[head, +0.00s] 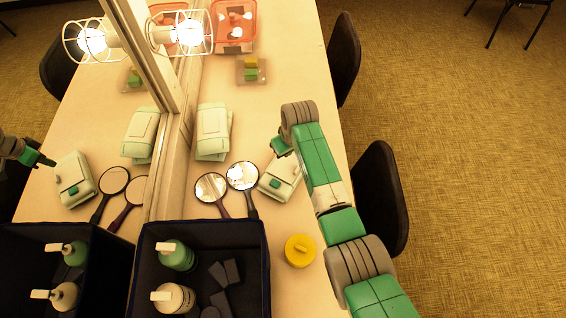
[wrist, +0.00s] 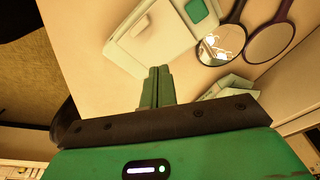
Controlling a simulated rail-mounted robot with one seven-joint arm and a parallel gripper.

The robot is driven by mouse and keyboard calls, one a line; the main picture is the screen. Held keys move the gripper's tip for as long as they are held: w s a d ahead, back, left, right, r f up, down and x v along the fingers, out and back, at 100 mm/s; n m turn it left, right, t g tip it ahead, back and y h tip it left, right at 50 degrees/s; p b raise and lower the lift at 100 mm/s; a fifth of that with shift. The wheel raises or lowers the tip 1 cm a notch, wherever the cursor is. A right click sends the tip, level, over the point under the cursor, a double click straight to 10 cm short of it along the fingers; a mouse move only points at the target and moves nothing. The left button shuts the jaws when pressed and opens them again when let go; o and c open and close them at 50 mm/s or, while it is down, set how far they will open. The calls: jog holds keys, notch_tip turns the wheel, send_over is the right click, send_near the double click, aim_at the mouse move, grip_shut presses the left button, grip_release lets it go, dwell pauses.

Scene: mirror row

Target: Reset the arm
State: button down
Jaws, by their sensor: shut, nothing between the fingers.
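My gripper (head: 281,146) is over the table's right part, beside the far end of a white case with a green button (head: 280,183). In the wrist view its two green fingers (wrist: 157,86) are together and empty, and their tips overlap the edge of the white case (wrist: 150,38) in the picture. I cannot tell how high the fingers are above it. In the head view my arm partly covers the case, and the fingertips are hard to make out.
Two hand mirrors (head: 243,177) lie left of the case. A dark bin (head: 262,285) with pump bottles stands in front, beside a yellow round container (head: 300,251). Pale folded towels (head: 213,132) lie by the wall mirror (head: 160,185). Black chairs (head: 380,200) line the table's right edge.

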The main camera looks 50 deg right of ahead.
jog(key=shift+r+p, duration=0.35)
jog(key=shift+r, duration=0.35)
jog(key=w+a+r+n+t+h+p, duration=0.15)
jog(key=w+a+r+t, duration=0.5)
jog(key=w+r, duration=0.7)
jog(key=w+a+r+t, duration=0.1)
jog(key=a+r+t, duration=0.1)
jog(key=a+r, duration=0.6)
jog(key=w+a+r+t, duration=0.25)
jog(key=a+r, duration=0.25)
jog(key=r, duration=0.7)
jog(key=s+a+r+n+t+p, duration=0.1)
jog(key=s+a+r+t, duration=0.25)
jog(key=a+r, duration=0.4)
jog(key=s+a+r+n+t+p, duration=0.15)
jog(key=s+a+r, duration=0.25)
jog(key=r, duration=0.7)
jog(key=s+a+r+t+y, duration=0.1)
jog(key=s+a+r+t, duration=0.2)
jog(key=s+r, duration=0.4)
jog(key=s+a+r+t+y, duration=0.1)
jog(key=s+a+r+t, duration=0.2)
jog(key=s+a+r, duration=0.2)
jog(key=s+r, duration=0.2)
jog(key=s, duration=0.2)
jog(key=shift+s+r+m+t, duration=0.2)
jog(key=shift+m+t, duration=0.1)
jog(key=shift+t, duration=0.1)
